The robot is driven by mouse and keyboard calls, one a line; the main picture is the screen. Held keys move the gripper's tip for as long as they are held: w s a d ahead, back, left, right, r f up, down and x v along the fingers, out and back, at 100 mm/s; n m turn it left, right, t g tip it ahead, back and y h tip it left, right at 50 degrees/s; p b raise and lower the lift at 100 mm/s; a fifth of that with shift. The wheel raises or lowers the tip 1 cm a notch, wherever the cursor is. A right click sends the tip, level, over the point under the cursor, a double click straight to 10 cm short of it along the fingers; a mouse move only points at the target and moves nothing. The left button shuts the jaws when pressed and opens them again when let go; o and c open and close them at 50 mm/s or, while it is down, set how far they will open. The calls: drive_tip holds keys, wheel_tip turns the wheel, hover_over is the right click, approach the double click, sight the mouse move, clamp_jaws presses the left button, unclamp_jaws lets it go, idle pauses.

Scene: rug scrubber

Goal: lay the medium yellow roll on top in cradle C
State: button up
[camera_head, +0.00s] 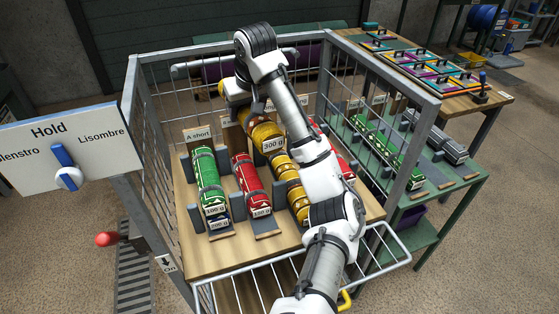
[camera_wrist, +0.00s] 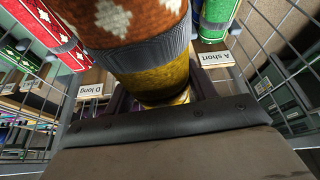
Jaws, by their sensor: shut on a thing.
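A yellow roll (camera_head: 265,136) with dark bands and a 300 g tag is in my gripper, above the middle of the rack. In the wrist view this roll (camera_wrist: 160,82) fills the upper middle, with an orange patterned part and a grey band. My gripper (camera_wrist: 165,108) is shut on it; in the head view its fingers are largely hidden. Below and in front, another banded yellow roll (camera_head: 288,183) lies in a cradle between the red rolls. My arm covers part of that cradle and its sign, so I cannot tell whether the two yellow rolls touch.
Cradle A short holds green rolls (camera_head: 206,180), with a red roll (camera_head: 250,182) beside it. Another red roll (camera_head: 346,167) is partly behind my arm. Wire mesh walls (camera_head: 150,130) surround the deck. Green and grey rolls lie on a side bench (camera_head: 450,180). A Hold sign (camera_head: 65,155) stands left.

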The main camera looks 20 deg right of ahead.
wheel_tip(320, 180, up, 3)
drive_tip(key=m+p, duration=0.1)
hover_over(285, 164)
drive_tip(key=s, duration=0.1)
drive_tip(key=f, duration=0.4)
drive_tip(key=f+p, duration=0.1)
drive_tip(key=f, duration=0.9)
drive_tip(key=shift+s+d+f, duration=0.1)
drive_tip(key=shift+s+f, duration=0.1)
drive_tip(key=shift+s, duration=0.05)
drive_tip(key=shift+f+p, duration=0.55)
drive_tip(key=shift+f, duration=2.05)
drive_tip(key=shift+f, duration=0.15)
drive_tip(key=o, duration=1.2)
drive_tip(key=b+v, duration=0.2)
drive_tip(key=v, duration=1)
drive_tip(key=shift+a, duration=0.25)
